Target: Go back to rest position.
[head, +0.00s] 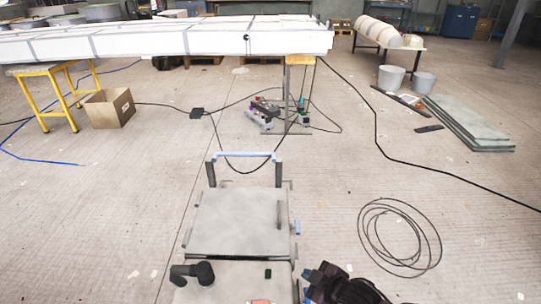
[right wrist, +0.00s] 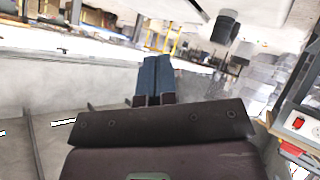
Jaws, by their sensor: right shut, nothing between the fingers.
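My right gripper (head: 313,280) is at the bottom of the head view, right of the middle, with its dark body running off the lower edge. Its blue fingers show pressed together in the right wrist view (right wrist: 156,78), with nothing between them. My left gripper does not show in the head view.
A grey flat platform (head: 238,222) with a blue-topped bar lies left of my right gripper. A coiled black cable (head: 400,237) lies on the floor to the right. A long white mould (head: 160,43) spans the back left. A cardboard box (head: 110,108) and stacked sheets (head: 468,122) stand farther off.

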